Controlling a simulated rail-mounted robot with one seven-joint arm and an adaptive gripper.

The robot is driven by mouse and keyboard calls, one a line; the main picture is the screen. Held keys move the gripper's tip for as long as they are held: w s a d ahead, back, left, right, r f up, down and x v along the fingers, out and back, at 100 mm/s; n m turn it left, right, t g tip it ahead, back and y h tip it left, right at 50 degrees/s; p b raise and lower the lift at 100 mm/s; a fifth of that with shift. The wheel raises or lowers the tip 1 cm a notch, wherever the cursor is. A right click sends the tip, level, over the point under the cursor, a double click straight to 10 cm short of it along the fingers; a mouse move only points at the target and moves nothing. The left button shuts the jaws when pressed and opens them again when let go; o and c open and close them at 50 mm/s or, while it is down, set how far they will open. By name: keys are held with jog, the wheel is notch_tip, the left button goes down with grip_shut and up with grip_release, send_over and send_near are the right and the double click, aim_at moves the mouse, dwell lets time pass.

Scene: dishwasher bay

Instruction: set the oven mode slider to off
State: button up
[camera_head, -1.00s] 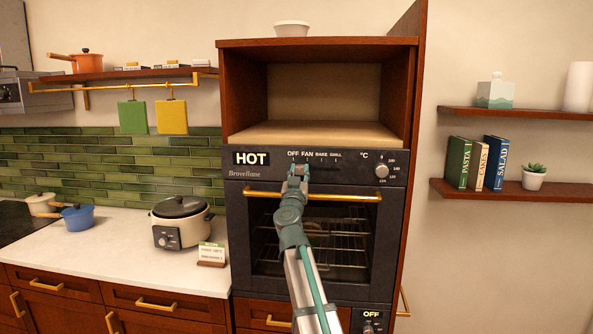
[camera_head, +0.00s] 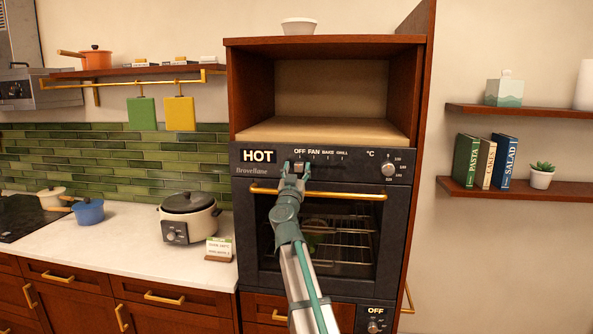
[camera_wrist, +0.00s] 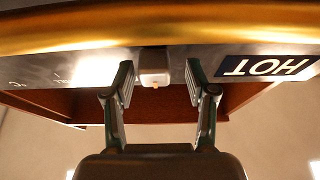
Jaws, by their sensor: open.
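The oven mode slider is a small pale knob (camera_wrist: 154,68) on the oven's dark control panel (camera_head: 340,162). In the head view the knob (camera_head: 298,167) sits below the OFF label, partly hidden by my gripper. My gripper (camera_head: 296,171) is in front of the panel, just above the gold handle. In the wrist view, which shows the panel upside down, my gripper (camera_wrist: 159,82) is open with one finger on each side of the knob. A gap shows on both sides, so neither finger appears to touch it.
The gold oven handle (camera_head: 340,196) runs across the door just below the panel, close to my gripper. A round temperature knob (camera_head: 388,169) is at the panel's right. A HOT sign (camera_head: 259,156) is at its left. A rice cooker (camera_head: 189,218) stands on the left counter.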

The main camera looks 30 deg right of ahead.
jog(key=v, duration=1.2)
jog(key=shift+r, duration=0.15)
